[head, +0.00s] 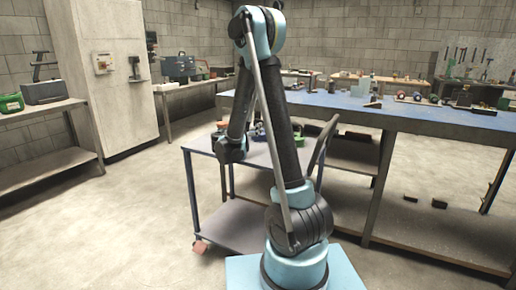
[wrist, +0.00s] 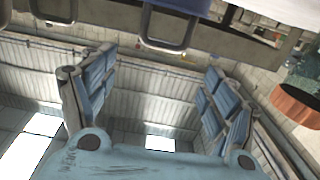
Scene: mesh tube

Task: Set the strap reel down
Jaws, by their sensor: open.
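My gripper (wrist: 155,95) shows in the wrist view with its two blue-padded fingers spread wide apart and nothing between them. In the head view my arm bends down over the left part of a wheeled cart (head: 199,144); the fingers cannot be made out there. I cannot pick out the strap reel for certain in either view. Small items on the cart include a blue one (head: 258,132) and a green one (head: 298,138), partly hidden behind my arm. An orange-brown rounded thing (wrist: 297,104) shows at the right of the wrist view, apart from the fingers.
A long blue-topped workbench (head: 350,108) with several small tools stands behind and right of the cart. A cart handle (head: 325,140) rises at its right. A shelf bench (head: 40,112) and a pale cabinet (head: 105,75) stand at left. The floor at front left is clear.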

